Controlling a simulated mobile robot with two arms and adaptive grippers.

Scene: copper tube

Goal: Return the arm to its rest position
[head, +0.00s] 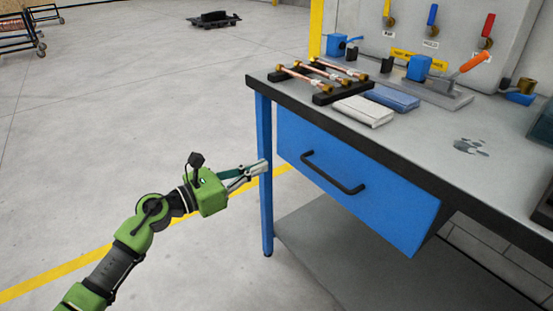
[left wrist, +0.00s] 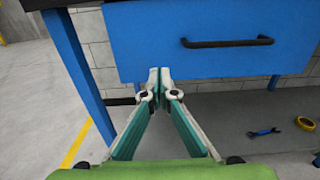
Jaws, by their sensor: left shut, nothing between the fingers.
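My left gripper (head: 262,168) is shut and empty, with its arm reaching in from the lower left in the head view. It is in front of the workbench's left leg in the picture, beside the blue drawer (head: 400,205). In the left wrist view its fingertips (left wrist: 159,72) meet, and the drawer (left wrist: 270,58) with its black handle (left wrist: 228,42) shows behind and above them. I cannot tell whether the fingertips touch anything. My right gripper is in neither view.
The workbench top (head: 440,150) holds copper tubes (head: 325,75) on a black rack, a white cloth (head: 363,111), a blue cloth (head: 392,97) and an orange-handled tool (head: 474,62). A blue tool (left wrist: 264,132) and yellow ring (left wrist: 306,124) lie below the drawer. Open floor (head: 110,130) lies left.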

